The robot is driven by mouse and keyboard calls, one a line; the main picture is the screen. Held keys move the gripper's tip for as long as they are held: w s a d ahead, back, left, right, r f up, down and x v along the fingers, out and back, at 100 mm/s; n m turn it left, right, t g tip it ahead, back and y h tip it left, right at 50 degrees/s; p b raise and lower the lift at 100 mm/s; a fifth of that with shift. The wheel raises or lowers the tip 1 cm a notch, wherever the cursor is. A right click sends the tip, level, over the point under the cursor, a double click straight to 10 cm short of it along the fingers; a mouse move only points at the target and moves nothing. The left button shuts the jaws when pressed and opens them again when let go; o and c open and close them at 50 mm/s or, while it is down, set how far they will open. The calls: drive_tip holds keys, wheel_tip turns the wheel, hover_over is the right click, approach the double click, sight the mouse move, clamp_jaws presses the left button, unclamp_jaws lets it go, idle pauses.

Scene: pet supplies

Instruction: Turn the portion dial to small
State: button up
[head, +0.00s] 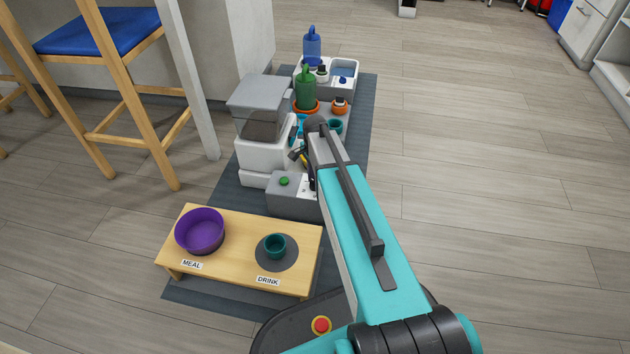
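A white pet feeder (258,157) with a grey lidded hopper (258,95) stands on the dark mat, left of my arm. A grey control box (287,204) with a green button (284,181) sits in front of it. A small white marked panel (307,187) shows at the box's right end, partly covered by my arm. I cannot make out the portion dial or its setting; my arm may hide it. My gripper (300,157) is mostly hidden at the arm's far end, beside the feeder and above the box. Its fingers are too small to read.
A wooden stand (229,251) in front holds a purple bowl (199,231) and a small teal cup (275,246). A stool (100,35) stands left. Floor at right is clear.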

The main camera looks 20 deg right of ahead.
drive_tip(key=c, duration=0.5)
drive_tip(key=shift+o, duration=0.2)
